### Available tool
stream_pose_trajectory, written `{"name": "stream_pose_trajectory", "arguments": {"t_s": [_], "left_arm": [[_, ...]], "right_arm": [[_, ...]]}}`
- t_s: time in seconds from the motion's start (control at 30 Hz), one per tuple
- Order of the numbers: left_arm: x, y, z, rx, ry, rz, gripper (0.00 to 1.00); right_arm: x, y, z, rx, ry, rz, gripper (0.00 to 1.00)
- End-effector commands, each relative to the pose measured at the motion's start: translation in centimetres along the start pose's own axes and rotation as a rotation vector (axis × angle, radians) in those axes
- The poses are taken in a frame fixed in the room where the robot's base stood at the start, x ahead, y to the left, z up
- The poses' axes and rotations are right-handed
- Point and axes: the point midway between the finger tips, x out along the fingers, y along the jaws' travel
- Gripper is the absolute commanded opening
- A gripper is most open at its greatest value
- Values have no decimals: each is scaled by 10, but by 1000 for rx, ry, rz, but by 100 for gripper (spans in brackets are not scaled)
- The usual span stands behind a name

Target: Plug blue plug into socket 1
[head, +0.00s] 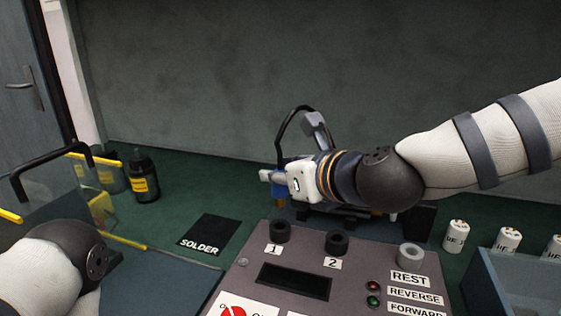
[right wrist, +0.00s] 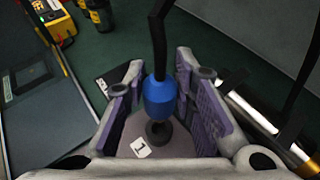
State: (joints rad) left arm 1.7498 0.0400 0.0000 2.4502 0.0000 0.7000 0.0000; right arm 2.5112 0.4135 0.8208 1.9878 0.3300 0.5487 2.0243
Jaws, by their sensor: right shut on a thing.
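The blue plug (right wrist: 160,97) sits between the fingers of my right gripper (right wrist: 160,90), with its black cable (right wrist: 158,45) leading up. In the head view my right gripper (head: 277,183) is shut on it above the back left of the control panel; the plug is mostly hidden there. Socket 1 (head: 280,232) is a black round socket with a "1" label. In the right wrist view socket 1 (right wrist: 158,132) shows just past the plug's lower end; I cannot tell whether they touch. My left arm shows at the lower left, but its gripper is not in view.
The grey-brown panel (head: 255,257) also has black socket 2 (head: 336,243) and a grey socket (head: 411,256). White cylinders (head: 456,236) and a blue-grey bin (head: 505,290) stand right. A black SOLDER mat (head: 209,233) and a dark bottle (head: 143,178) are left.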

Motion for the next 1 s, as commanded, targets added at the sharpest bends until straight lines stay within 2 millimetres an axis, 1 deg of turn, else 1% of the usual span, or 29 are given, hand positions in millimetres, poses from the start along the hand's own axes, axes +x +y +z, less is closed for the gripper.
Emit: {"name": "stream_pose_trajectory", "arguments": {"t_s": [0.03, 0.1, 0.3, 1.0], "left_arm": [[7, 0, 4, 0, -20, -1, 40], [11, 0, 7, 0, -32, -1, 40], [17, -1, 10, 0, -49, -2, 40], [15, -1, 9, 1, -43, -2, 40]], "right_arm": [[6, 0, -14, 8, 11, 4, 0], [9, 0, -21, 6, 10, 4, 0], [13, 0, -31, 3, 5, 1, 0], [12, 0, -30, 2, 0, 0, 0]]}}
